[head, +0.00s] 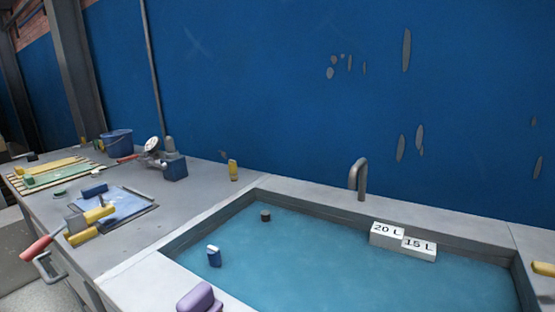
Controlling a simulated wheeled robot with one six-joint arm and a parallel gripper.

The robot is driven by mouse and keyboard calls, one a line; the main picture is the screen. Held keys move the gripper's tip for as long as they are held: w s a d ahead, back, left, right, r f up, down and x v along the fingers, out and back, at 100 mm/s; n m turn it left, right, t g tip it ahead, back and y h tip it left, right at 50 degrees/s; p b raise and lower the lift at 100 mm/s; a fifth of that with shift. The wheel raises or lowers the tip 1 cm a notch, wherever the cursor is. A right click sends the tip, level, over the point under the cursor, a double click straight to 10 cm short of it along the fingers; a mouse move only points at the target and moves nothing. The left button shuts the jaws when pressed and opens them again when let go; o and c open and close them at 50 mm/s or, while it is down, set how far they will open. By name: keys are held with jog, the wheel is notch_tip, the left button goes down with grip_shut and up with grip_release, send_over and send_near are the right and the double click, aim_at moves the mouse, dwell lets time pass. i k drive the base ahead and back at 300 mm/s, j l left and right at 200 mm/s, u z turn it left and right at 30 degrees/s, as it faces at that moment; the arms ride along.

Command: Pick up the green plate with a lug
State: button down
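I cannot make out for certain a green plate with a lug. A small dark green piece (60,192) lies on the grey bench at the left; it is too small to tell whether it has a lug. A long flat green piece (62,173) lies among yellow strips on a slatted board behind it. My gripper is not in view.
A water-filled basin (330,262) with a tap (359,176) fills the right. A blue wall (260,80) stands behind.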

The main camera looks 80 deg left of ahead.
aim_at(31, 183)
jog(key=u, duration=3.75)
jog(key=i+j, duration=0.2)
jog(key=i, duration=0.25)
jog(key=i+j, duration=0.2)
jog(key=i, duration=0.25)
jog(key=i+j, duration=0.2)
jog(key=i, duration=0.25)
jog(key=i+j, duration=0.25)
jog(key=i, duration=0.15)
jog(key=i+j, duration=0.2)
jog(key=i, duration=0.25)
